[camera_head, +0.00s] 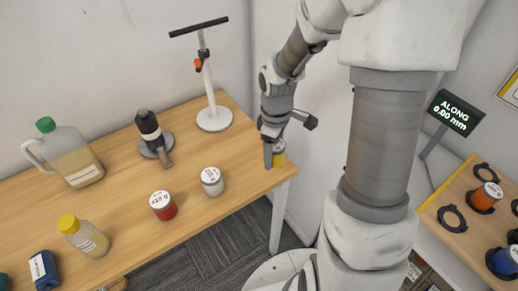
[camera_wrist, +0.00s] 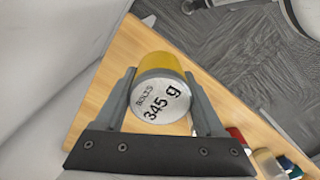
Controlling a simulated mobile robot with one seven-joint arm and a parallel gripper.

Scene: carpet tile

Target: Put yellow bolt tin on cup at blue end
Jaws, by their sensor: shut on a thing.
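The yellow bolt tin (camera_head: 279,154) is at the right corner of the wooden table, partly hidden by my gripper (camera_head: 270,158). In the wrist view the tin (camera_wrist: 158,100) has a white lid reading "BOLTS 345 g" and a yellow side. My gripper (camera_wrist: 159,80) is shut on it, one finger on each side. I cannot tell whether the tin touches the table. Black ring-shaped cups sit on a wooden board at the right: an empty one (camera_head: 452,218), another empty one (camera_head: 486,172), and one partly cut off (camera_head: 515,207). A blue tin (camera_head: 505,261) is at the board's lower right.
An orange tin (camera_head: 487,195) sits on the board (camera_head: 433,212). A display (camera_head: 455,113) reads "ALONG 0.00 mm". On the table (camera_head: 120,195) are a white tin (camera_head: 212,181), a red tin (camera_head: 162,205), bottles and a white stand (camera_head: 213,118). Carpeted floor separates table and board.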

